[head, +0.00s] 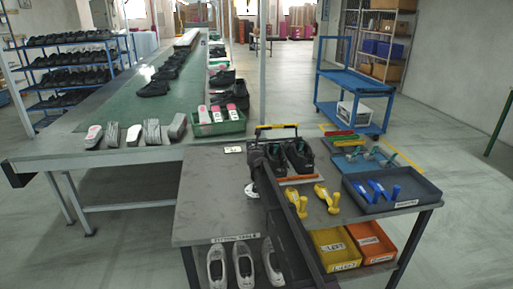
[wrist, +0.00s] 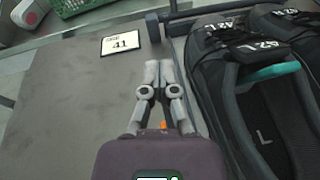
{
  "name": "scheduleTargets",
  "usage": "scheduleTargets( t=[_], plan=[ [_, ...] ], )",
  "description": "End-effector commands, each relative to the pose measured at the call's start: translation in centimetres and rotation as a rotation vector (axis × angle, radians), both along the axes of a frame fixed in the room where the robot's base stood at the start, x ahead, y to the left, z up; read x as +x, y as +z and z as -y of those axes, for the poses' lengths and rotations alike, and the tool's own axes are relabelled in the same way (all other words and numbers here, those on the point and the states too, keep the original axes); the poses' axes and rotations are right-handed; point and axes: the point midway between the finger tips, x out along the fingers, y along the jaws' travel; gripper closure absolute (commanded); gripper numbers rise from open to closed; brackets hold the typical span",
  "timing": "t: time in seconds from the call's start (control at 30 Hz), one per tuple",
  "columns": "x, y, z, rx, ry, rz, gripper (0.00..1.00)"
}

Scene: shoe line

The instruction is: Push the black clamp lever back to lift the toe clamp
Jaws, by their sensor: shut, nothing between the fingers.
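The pair of black shoes (head: 299,156) sits side by side at the back of the grey table (head: 208,200); the shoes (wrist: 268,110) fill the right of the wrist view. A dark bar frame with a yellow strip, the toe clamp (head: 277,127), stands behind them. In the wrist view a black lever end (wrist: 153,27) joins a dark bar at the top, left of the shoes. My gripper (wrist: 158,70) is shut and empty, with its tips short of the lever end and left of the shoes. In the head view my arm hides the shoes' left side and much of the lever.
A size card (head: 232,149) lies left of the clamp. Yellow clamps (head: 325,198) and a dark tray with blue pieces (head: 392,190) stand to the right. A green crate (head: 219,124) is on the conveyor bench behind. The table's left part is clear.

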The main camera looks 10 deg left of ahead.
Motion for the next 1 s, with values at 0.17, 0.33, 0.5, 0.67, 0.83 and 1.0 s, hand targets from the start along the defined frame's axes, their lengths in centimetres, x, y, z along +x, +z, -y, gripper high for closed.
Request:
scheduleTargets(
  t=[0.17,0.33,0.5,0.67,0.83,1.0],
  plan=[
    [-0.2,-0.1,-0.6,0.000,0.005,-0.003,1.00],
    [-0.3,-0.1,-0.9,-0.001,0.008,-0.002,1.00],
    [-0.4,0.0,-0.9,0.000,0.008,-0.002,1.00],
    [-0.8,0.5,-0.9,0.000,0.009,-0.002,1.00],
    [-1.6,1.5,-0.6,0.000,0.008,-0.001,1.00],
    [-2.8,2.9,-0.2,-0.001,0.007,-0.001,1.00]
  ],
)
